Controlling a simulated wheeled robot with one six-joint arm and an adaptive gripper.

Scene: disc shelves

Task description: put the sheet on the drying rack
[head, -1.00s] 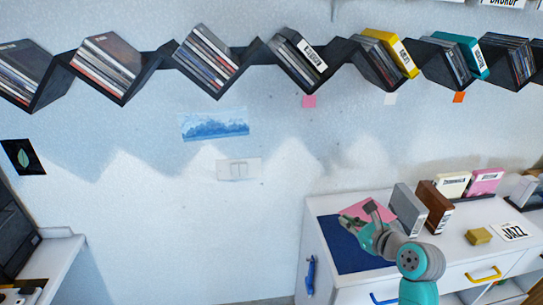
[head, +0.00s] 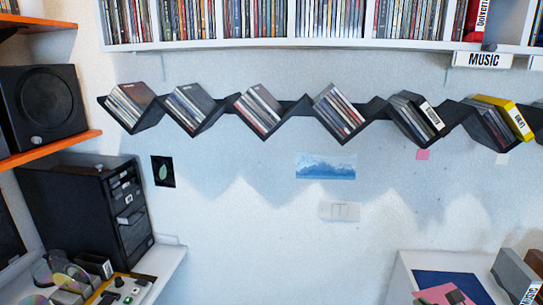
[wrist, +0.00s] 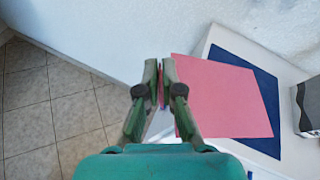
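The pink sheet (wrist: 225,95) shows in the wrist view, its left edge at my gripper (wrist: 160,80). The fingers are nearly together with a thin pink strip between them, so my gripper is shut on the sheet. The sheet reaches out to the right, over the blue mat (wrist: 240,50); I cannot tell whether it still touches the mat. In the head view the pink sheet (head: 436,293) shows at the bottom edge, with a dark part of my gripper (head: 456,297) over it. I cannot make out a drying rack in either view.
The blue mat lies on a white cabinet (head: 405,275), with a grey box (head: 515,275) at right. Zigzag wall shelves (head: 290,107) hold discs. Tiled floor (wrist: 50,100) is open left of the cabinet.

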